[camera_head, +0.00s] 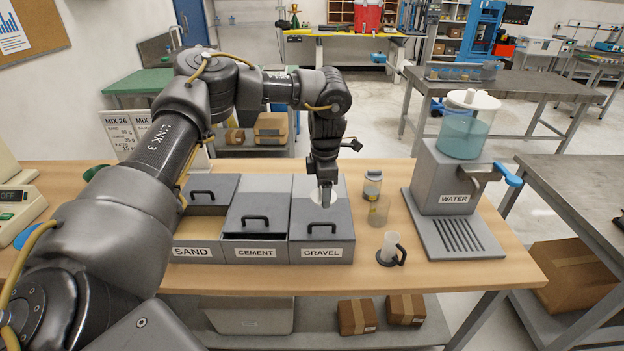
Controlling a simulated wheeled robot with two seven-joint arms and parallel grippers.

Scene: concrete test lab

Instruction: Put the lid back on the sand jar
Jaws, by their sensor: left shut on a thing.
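My left gripper (325,193) points down above the back of the gravel bin. It is shut on a pale round disc (313,195), which looks like the jar lid and is partly hidden by the fingers. A small clear jar (379,212) with sand-coloured contents stands right of the gravel bin, with no lid visible on it. Behind it stands a similar jar (372,184) with a cap on top. My right gripper is out of view.
The sand bin (192,253) is open in front, its lid set back. The cement bin (256,254) shows a dark gap; the gravel bin (321,253) looks covered. A handled cup (391,246) and the water dispenser (447,179) stand to the right.

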